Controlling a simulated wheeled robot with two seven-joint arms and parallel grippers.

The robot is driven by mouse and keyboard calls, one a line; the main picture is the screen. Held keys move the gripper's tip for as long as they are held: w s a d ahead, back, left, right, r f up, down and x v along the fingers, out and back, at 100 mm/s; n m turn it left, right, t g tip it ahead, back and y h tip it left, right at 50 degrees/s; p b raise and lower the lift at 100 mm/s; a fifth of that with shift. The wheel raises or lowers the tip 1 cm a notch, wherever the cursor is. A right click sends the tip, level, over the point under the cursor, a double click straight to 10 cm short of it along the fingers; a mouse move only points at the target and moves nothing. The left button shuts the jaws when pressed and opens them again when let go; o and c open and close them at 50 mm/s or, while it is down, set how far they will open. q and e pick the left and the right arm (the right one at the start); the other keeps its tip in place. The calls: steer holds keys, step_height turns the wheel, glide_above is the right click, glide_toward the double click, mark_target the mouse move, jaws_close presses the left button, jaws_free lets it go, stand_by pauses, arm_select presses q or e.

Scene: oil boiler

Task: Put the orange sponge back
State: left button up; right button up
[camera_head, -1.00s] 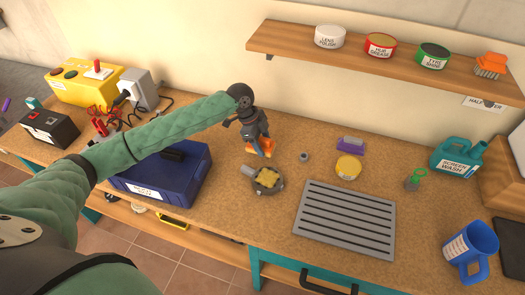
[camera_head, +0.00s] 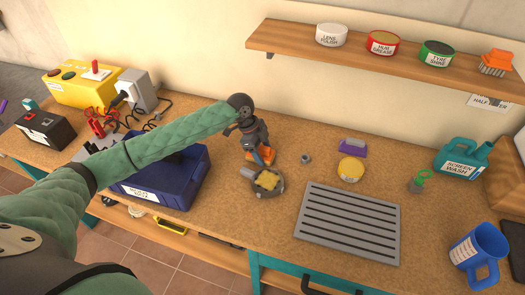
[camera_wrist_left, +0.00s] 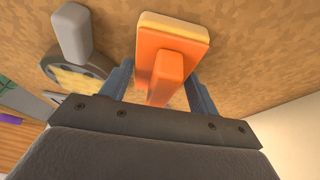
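The orange sponge (camera_head: 261,160) is an orange block with a handle and a pale yellow layer. It rests on the workbench near the wall, partly covered by my left gripper (camera_head: 257,149) in the head view. In the left wrist view the sponge (camera_wrist_left: 172,40) lies between the two blue-grey fingers of my left gripper (camera_wrist_left: 162,82). The fingers stand apart on either side of its handle, with a visible gap on the left side. My right gripper is not in view.
A blue box (camera_head: 185,190) is left, under my arm. A yellow tin (camera_head: 350,170), purple block (camera_head: 353,148) and slatted grey mat (camera_head: 350,222) are right. A shelf (camera_head: 390,65) hangs above.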

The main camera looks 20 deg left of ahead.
arm_select(q)
steer(key=shift+o, duration=1.3)
steer(key=shift+a+r, duration=0.15)
steer(key=shift+r, duration=0.25)
steer(key=b+v, duration=0.3)
steer(key=v, duration=0.6)
steer(key=shift+a+r, duration=0.15)
steer(key=shift+r, duration=0.2)
steer(key=shift+v, duration=0.85)
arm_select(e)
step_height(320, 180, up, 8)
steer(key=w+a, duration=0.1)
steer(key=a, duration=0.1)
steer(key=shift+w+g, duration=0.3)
arm_select(q)
steer(key=shift+r, duration=0.1)
